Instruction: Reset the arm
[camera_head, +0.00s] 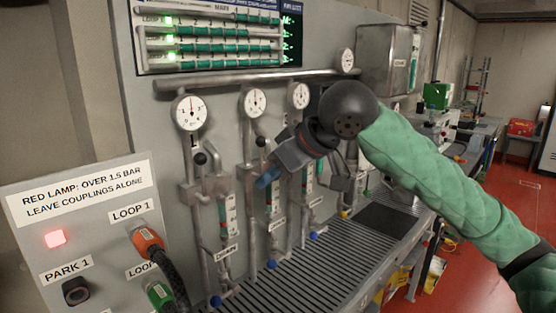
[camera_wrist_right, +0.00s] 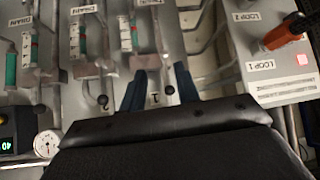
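My right arm, in a green sleeve, reaches in from the right of the head view. Its gripper (camera_head: 266,180) is in front of the pipe panel, among the valves and below the round gauges. In the right wrist view the two dark blue fingers (camera_wrist_right: 159,72) stand apart, with nothing held between them. Pipes and panel show behind the gap; whether a fingertip touches a pipe I cannot tell. My left gripper is in neither view.
A control box at left has a lit red lamp (camera_head: 55,238), an orange LOOP 1 coupling (camera_head: 147,241), a green coupling (camera_head: 159,293) and a dark PARK 1 socket (camera_head: 76,291). Gauges (camera_head: 189,113) and blue-tipped drain valves line the panel. A slatted grate (camera_head: 330,262) lies below.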

